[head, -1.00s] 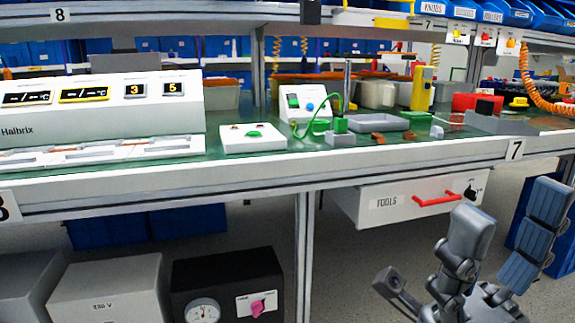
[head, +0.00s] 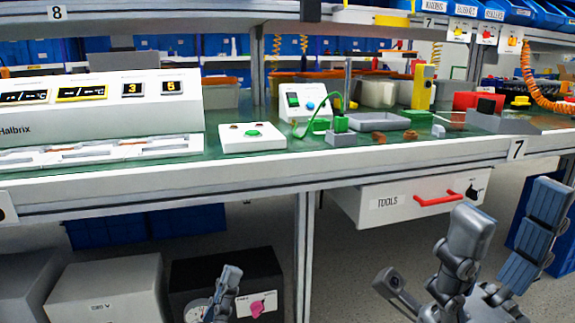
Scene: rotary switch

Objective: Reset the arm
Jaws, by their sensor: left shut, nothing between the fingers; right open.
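The pink rotary knob (head: 258,308) sits on a white plate on the front of a black box (head: 235,265) under the bench, at the bottom of the head view. My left gripper (head: 229,277) shows at the bottom, just left of the knob, with its fingers together and nothing in them. It covers part of the box's front and of the round gauge (head: 198,311). It looks apart from the knob; its depth to the box is hard to tell. My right gripper (head: 470,248) is at the lower right with its fingers spread and empty, in front of the floor.
A bench (head: 270,163) with a long white front edge runs above the box. A drawer marked TOOLS (head: 380,202) hangs under it at the right. A bench leg (head: 304,255) stands right of the black box. Pale boxes (head: 105,288) stand to its left.

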